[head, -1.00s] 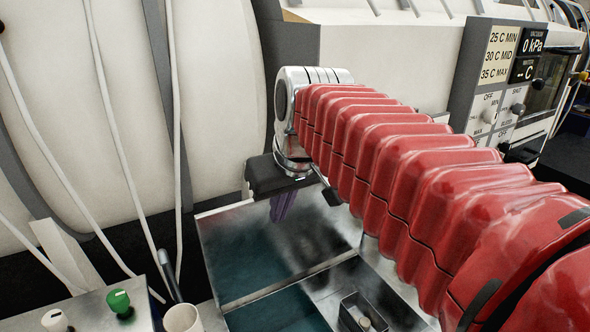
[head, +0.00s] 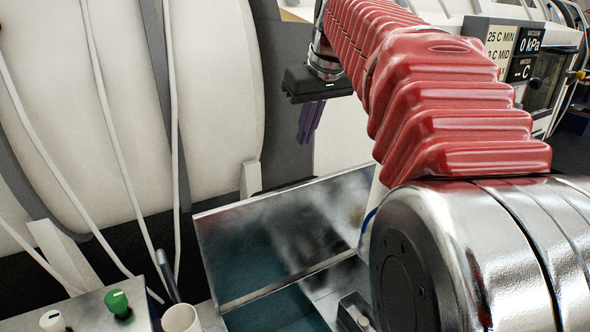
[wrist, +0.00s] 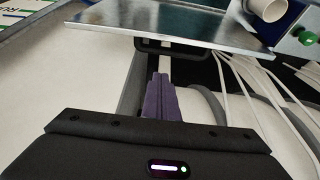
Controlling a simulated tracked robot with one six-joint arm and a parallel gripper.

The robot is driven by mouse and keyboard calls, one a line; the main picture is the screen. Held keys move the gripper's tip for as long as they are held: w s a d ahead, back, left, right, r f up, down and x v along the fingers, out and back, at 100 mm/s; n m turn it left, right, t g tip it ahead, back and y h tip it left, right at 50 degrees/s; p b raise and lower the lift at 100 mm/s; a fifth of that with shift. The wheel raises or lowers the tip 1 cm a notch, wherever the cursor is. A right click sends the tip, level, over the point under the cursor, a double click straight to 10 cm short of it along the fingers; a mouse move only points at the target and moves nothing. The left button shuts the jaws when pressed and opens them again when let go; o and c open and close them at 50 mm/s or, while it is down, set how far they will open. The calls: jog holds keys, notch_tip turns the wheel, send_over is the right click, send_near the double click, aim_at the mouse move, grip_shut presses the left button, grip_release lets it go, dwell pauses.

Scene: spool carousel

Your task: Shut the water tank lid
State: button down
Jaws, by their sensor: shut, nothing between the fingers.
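The water tank lid (head: 290,220) is a shiny metal panel, standing open and tilted up at the back of the tank in the head view. Teal water (head: 285,318) shows in the tank below it. In the wrist view the lid (wrist: 170,18) is a flat plate near the top, with a black handle (wrist: 178,47) on the side towards me. My gripper (head: 306,128) has purple fingers, shut and empty, pointing down above and behind the lid's top edge, apart from it. In the wrist view the fingers (wrist: 160,78) point towards the handle without visibly touching it.
Large cream drums (head: 215,90) with hanging white tubes stand at the left and back. A control panel (head: 515,55) is at the upper right. A white cup (head: 181,318) and a green knob (head: 117,302) are at the lower left.

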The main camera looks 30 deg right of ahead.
jog(key=shift+f, duration=0.15)
send_over(296, 182)
notch_tip(296, 182, down, 9)
jog(key=shift+f, duration=0.15)
jog(key=shift+s, duration=2.1)
